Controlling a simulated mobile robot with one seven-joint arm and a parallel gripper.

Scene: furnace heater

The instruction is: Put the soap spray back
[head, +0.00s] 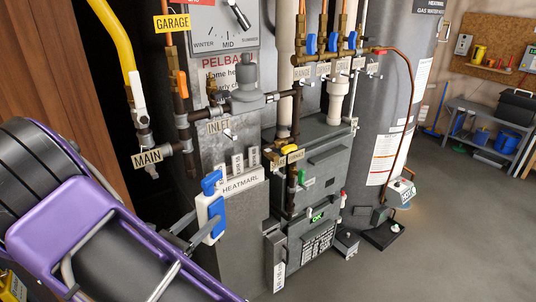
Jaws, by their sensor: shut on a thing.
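The soap spray (212,207) is a small white bottle with a blue panel and a blue head. It stands out in front of the grey heater cabinet, left of centre in the head view, slightly tilted. My gripper (205,222) shows as two grey fingers reaching to the bottle from the lower left, and it is shut on the soap spray. My purple and black arm hides the rest of the gripper. I cannot tell whether the bottle touches the cabinet behind it.
The heater cabinet (245,215) carries pipes, valves and tags close by. A lower grey furnace unit (325,165) and a tall grey tank (392,50) stand to its right. A shelf (488,122) with blue items is at the far right.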

